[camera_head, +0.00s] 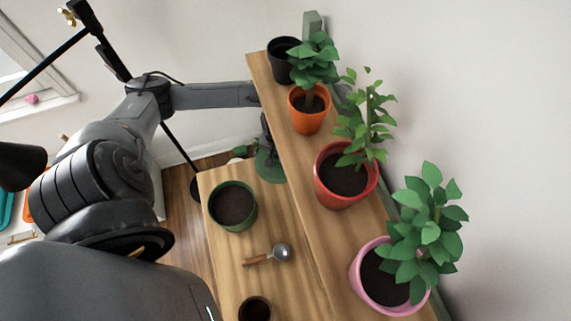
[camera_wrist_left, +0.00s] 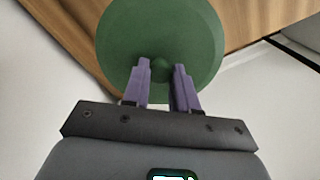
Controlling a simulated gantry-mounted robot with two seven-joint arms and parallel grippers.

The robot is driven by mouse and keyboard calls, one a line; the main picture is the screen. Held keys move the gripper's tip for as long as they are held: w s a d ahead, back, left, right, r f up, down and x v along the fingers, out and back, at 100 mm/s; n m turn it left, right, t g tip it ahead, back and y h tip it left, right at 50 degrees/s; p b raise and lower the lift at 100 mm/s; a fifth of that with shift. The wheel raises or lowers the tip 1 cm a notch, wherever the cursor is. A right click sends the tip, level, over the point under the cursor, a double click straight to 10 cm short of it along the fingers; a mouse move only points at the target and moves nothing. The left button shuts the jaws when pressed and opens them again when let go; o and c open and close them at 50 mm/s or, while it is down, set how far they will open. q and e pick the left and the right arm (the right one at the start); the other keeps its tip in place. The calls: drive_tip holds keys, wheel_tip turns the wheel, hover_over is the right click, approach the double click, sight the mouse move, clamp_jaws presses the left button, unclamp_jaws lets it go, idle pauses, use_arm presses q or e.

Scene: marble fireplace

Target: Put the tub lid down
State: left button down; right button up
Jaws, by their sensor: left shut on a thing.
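The tub lid (camera_head: 270,167) is a round dark-green disc at the far end of the lower wooden surface, partly hidden by the upper shelf. In the left wrist view the lid (camera_wrist_left: 160,28) faces me, with a small knob in its middle. My left gripper (camera_wrist_left: 160,72) is shut on that knob with its two purple fingers. In the head view my left gripper (camera_head: 266,140) shows only as a dark shape behind the shelf edge. I cannot tell whether the lid touches the wood. My right gripper is not in view.
The upper shelf (camera_head: 320,228) holds a black pot (camera_head: 277,68) and potted plants in orange (camera_head: 306,122), red (camera_head: 338,200) and pink (camera_head: 368,289).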

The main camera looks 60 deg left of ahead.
sight(280, 165)
use_arm(q)
drive_tip(key=shift+d+n, duration=0.25)
drive_tip(key=shift+n, duration=0.05)
drive_tip(key=shift+w+d+f+b, duration=0.1)
drive_tip(key=shift+w+f+b, duration=0.05)
drive_tip(key=shift+f+b, duration=0.2)
wheel_tip(280, 165, down, 3)
drive_tip(key=shift+b, duration=0.75)
drive_tip(key=shift+f+b, duration=0.7)
drive_tip(key=shift+f, duration=1.4)
drive_tip(key=c, duration=0.9)
unclamp_jaws()
drive_tip(key=shift+f, duration=0.1)
